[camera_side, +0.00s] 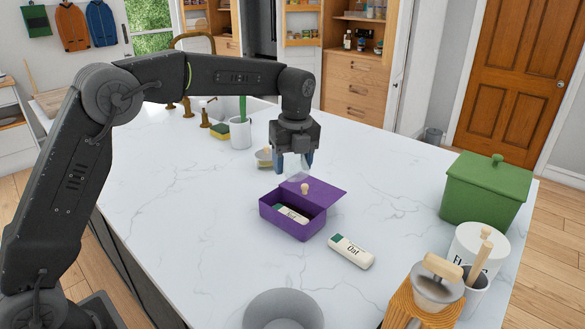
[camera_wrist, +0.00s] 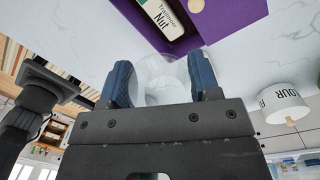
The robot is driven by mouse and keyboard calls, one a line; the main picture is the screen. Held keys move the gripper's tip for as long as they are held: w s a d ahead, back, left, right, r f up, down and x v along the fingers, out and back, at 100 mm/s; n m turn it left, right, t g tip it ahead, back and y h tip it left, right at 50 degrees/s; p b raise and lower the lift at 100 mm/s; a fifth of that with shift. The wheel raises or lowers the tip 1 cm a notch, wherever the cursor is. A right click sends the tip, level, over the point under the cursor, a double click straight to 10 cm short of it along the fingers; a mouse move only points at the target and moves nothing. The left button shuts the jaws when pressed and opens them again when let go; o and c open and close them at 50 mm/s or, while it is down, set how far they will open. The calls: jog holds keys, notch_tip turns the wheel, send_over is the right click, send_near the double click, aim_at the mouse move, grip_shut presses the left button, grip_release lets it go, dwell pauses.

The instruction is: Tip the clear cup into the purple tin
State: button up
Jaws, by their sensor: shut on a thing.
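The clear cup (camera_side: 297,174) is between the blue fingers of my gripper (camera_side: 293,164), which is shut on it. They are held above the counter, just behind the purple tin (camera_side: 284,222). In the wrist view the cup (camera_wrist: 162,80) shows between the fingertips (camera_wrist: 161,78); whether it holds anything is hard to tell. The tin's front is open, and a white and green bar marked "Nut" (camera_side: 291,214) lies inside. The purple lid (camera_side: 322,192), with a wooden knob, covers the rear right; I cannot tell whether it is hinged. The tin (camera_wrist: 143,29) is at the top of the wrist view.
An "Oat" bar (camera_side: 351,251) lies right of the tin. A grey bowl (camera_side: 283,309) is in front. A green box (camera_side: 485,188), a white canister (camera_side: 478,245) and a wooden stand are at right. A small bowl (camera_side: 264,155) and a white holder (camera_side: 240,134) stand behind. The counter's left is clear.

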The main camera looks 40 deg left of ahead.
aim_at(295, 158)
jog(key=t+y, duration=0.1)
jog(key=d+r+y, duration=0.1)
jog(key=shift+s+t+y, duration=0.25)
jog(key=shift+t+y, duration=0.15)
jog(key=y, duration=0.1)
jog(key=t+y, duration=0.1)
jog(key=r+y, duration=0.1)
jog(key=shift+s+d+t, duration=0.15)
jog(key=shift+d+t, duration=0.1)
jog(key=shift+t, duration=0.05)
jog(key=t+y, duration=0.1)
jog(key=d+t+y, duration=0.1)
jog(key=y, duration=0.1)
jog(key=s+r+t+y, duration=0.1)
jog(key=y, duration=0.1)
jog(key=shift+d, duration=0.2)
jog(key=shift+a, duration=0.1)
jog(key=shift+w+a, duration=0.15)
jog(key=shift+a, duration=0.15)
jog(key=s+a+f+m+t+h, duration=0.5)
jog(key=a+f+m+t+h, duration=0.1)
jog(key=a+f+m+h, duration=0.1)
jog(key=shift+a+f+m+t+h, duration=0.2)
jog(key=shift+f+m+t+h, duration=0.15)
jog(key=shift+f+m, duration=0.6)
jog(key=shift+s, duration=0.1)
